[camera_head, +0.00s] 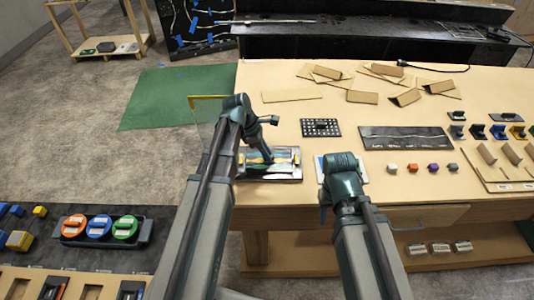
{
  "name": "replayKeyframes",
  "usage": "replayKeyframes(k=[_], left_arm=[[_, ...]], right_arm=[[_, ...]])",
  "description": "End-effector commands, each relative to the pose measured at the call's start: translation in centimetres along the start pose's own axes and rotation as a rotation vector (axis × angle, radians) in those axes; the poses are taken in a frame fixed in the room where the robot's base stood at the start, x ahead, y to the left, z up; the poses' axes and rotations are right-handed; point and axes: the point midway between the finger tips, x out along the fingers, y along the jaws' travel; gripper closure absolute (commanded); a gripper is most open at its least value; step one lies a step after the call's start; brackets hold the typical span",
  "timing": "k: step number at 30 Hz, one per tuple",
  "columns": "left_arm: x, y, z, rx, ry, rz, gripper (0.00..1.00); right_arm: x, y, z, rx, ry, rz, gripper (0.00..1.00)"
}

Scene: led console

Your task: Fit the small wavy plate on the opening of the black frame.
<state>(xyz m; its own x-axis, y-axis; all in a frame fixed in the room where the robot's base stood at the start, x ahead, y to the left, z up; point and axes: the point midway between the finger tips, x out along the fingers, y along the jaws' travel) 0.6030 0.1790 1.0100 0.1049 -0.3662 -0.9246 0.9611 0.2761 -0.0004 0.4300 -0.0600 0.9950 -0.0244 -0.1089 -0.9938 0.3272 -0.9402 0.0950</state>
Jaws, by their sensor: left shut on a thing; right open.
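The black frame (286,178) lies near the table's front edge, under my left gripper. A small wavy plate with coloured bands (258,170) shows at the frame's opening, partly covered by the gripper. My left gripper (267,156) is shut on the wavy plate, with its fingertips low over the frame. Whether the plate is seated or just above the opening, I cannot tell. My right gripper (328,192) is open, to the right of the frame near the table edge; its wrist hides much of it. A pale blue-white flat piece (361,170) lies partly hidden behind the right wrist.
A perforated black plate (320,127) and a dark panel (405,138) lie beyond. Several small coloured cubes (413,168) sit to the right. Folded cardboard pieces (362,97) are scattered at the back. A console with coloured round parts (100,228) stands at lower left.

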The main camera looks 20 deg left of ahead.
Motion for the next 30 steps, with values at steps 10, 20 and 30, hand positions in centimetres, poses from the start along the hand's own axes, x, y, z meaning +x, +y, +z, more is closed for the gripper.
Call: replayKeyframes(k=[10,20,30], left_arm=[[0.43,0.0,-0.17,0.0,0.0,0.0,1.0],[0.77,0.0,-0.32,0.0,0.0,0.0,1.0],[0.77,0.0,-0.31,0.0,0.0,0.0,0.68]], right_arm=[[0.46,-0.04,-0.03,0.0,0.0,0.0,0.54],[0.83,-0.08,-0.05,0.0,0.0,0.0,0.54],[0.82,-0.08,-0.05,0.0,0.0,0.0,0.54]])
